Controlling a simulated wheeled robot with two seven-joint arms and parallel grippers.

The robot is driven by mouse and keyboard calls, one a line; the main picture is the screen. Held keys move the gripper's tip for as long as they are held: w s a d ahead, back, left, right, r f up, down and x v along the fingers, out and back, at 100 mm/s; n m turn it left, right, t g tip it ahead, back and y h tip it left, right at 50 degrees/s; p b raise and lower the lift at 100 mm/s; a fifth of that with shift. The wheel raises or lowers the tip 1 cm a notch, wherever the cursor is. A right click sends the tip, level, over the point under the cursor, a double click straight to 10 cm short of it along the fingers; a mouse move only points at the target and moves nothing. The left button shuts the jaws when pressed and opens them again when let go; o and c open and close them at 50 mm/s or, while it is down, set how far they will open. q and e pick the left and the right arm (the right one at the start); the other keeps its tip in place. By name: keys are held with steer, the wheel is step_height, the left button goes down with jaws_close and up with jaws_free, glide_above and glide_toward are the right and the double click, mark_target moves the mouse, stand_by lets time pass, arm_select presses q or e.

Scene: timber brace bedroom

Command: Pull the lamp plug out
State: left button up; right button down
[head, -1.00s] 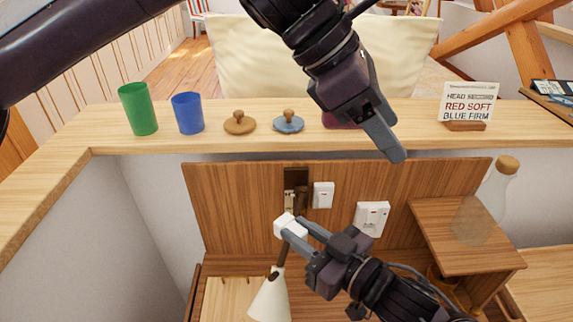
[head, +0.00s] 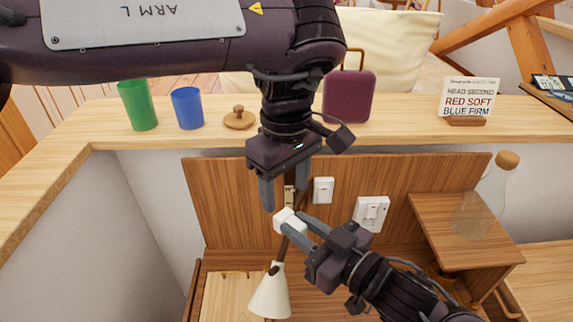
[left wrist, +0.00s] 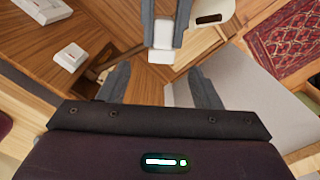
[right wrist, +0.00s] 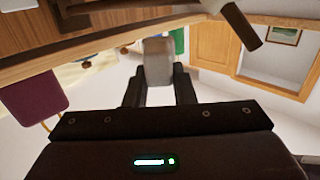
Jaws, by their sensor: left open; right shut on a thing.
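A white block, which looks like the plug (head: 286,222), is between the fingers of my right gripper (head: 294,224), which is shut on it. It stands clear of the white wall plates, in front of the lamp's brown arm. The block also shows in the left wrist view (left wrist: 162,42) and, greyish, in the right wrist view (right wrist: 158,66). The lamp's white cone shade (head: 270,294) hangs below. My left gripper (head: 284,207) is open, pointing down just above the block, not visibly touching it. No cord can be made out.
A small white wall plate (head: 323,190) and a larger one (head: 371,213) sit on the wood panel. The ledge above carries a green cup (head: 138,105), blue cup (head: 187,108), brown lid (head: 239,119), maroon case (head: 349,97) and sign (head: 469,100). A corked bottle (head: 486,200) stands right.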

mark_target(287, 214)
arm_select(q)
step_height(287, 214, down, 7)
steer(key=shift+f, duration=0.1)
steer(key=shift+c, duration=0.2)
steer(key=c, duration=1)
steer(key=shift+c, duration=0.2)
arm_select(e)
steer(key=c, duration=1.4)
jaws_free()
steer(key=shift+o, duration=1.4)
